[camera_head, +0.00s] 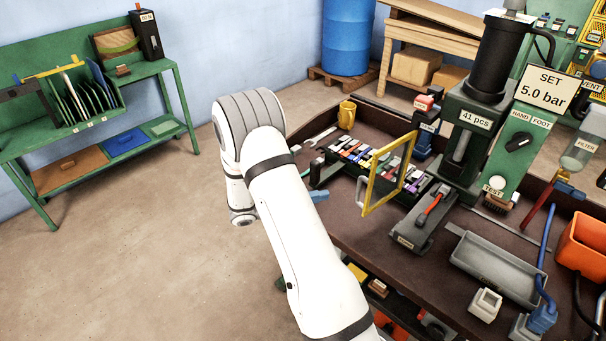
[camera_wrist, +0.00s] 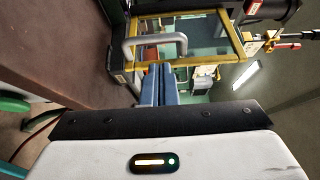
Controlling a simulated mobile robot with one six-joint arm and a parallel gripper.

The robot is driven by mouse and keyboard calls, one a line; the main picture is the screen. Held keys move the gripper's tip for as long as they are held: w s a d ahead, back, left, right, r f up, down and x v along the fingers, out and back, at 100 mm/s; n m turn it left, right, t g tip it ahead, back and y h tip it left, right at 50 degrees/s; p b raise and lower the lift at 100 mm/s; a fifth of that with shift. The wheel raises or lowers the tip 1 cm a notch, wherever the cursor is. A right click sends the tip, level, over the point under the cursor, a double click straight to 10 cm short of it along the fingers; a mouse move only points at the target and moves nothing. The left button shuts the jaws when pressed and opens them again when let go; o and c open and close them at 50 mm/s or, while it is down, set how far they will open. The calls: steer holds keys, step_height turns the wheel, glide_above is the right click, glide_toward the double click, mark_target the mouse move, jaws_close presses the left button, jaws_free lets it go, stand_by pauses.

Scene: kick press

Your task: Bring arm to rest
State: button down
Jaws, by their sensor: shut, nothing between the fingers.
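My white arm reaches from the bottom of the head view up and left, over the floor beside the workbench (camera_head: 345,231). In the wrist view my gripper (camera_wrist: 159,84) shows two blue fingers side by side, shut with nothing held. A yellow-framed clear guard (camera_head: 389,172) stands on the bench; it also shows in the wrist view (camera_wrist: 208,60), behind the fingers. Its grey handle (camera_wrist: 155,42) shows just beyond the fingertips; I cannot tell the exact gap. In the head view a small blue part shows past my arm at the bench's left edge, probably my fingers. The rest of my gripper is hidden there.
The green and black press (camera_head: 479,135) stands behind the guard, with a "SET 5.0 bar" sign (camera_head: 543,90). Several coloured parts lie in a rack left of the guard. A grey tray (camera_head: 497,268) and orange bin (camera_head: 585,245) are at right. Open floor lies left.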

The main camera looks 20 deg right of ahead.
steer(key=s+a+r+m+g+y, duration=0.1)
steer(key=s+a+r+m+y, duration=0.1)
steer(key=s+r+m+y, duration=0.55)
steer(key=s+a+r+m+y, duration=0.25)
steer(key=s+m, duration=0.25)
steer(key=m, duration=0.5)
steer(key=s+a+r+m+t+y, duration=0.3)
steer(key=a+m, duration=0.3)
steer(key=m, duration=0.2)
steer(key=s+a+r+m+t+y, duration=0.3)
steer(key=a+m, duration=0.3)
steer(key=m, duration=0.2)
steer(key=shift+s+r+t+y, duration=0.2)
steer(key=shift+s+t+y, duration=0.6)
steer(key=shift+s, duration=0.05)
